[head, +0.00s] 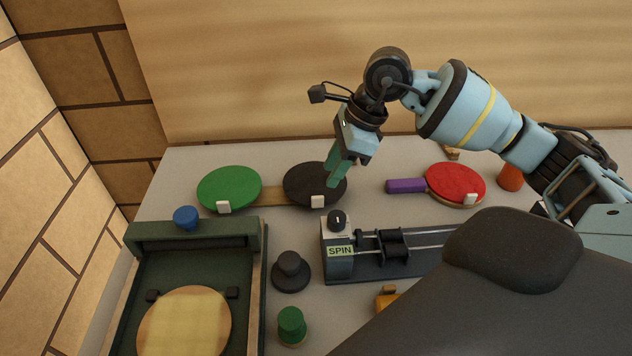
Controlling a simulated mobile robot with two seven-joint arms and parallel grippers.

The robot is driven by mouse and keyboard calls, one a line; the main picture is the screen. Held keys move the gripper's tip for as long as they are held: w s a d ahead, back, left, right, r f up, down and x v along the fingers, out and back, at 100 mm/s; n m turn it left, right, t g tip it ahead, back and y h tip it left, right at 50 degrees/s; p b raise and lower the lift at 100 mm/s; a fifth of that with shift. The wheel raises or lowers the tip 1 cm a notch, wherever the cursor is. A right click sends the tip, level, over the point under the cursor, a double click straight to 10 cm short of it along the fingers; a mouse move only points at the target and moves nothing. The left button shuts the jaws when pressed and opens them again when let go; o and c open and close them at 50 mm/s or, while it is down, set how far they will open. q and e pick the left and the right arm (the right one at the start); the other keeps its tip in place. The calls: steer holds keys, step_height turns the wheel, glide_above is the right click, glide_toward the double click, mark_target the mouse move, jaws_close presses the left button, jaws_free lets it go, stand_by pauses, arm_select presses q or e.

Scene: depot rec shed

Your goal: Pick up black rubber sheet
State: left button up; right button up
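The black rubber sheet (300,183) is a round dark disc with a small white tab (318,201) at its front edge. It lies on the far part of the table, in the head view's upper middle. My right gripper (333,176) comes down from above, its green fingers over the right part of the disc and hiding some of it. The fingers are seen nearly side-on, so I cannot tell their gap or whether they touch the sheet. My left gripper is not in view.
A green disc (229,187) lies left of a wooden handle (270,195). A red disc (455,183) with a purple handle (405,186) lies right. In front stand a SPIN device (338,267), a black knobbed piece (290,272) and a dark green press (255,300).

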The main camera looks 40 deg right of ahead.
mark_target(318, 196)
steer(key=shift+p+x, duration=0.35)
steer(key=shift+x, duration=2.95)
steer(key=shift+a, duration=0.1)
steer(key=shift+c, duration=0.4)
jaws_close()
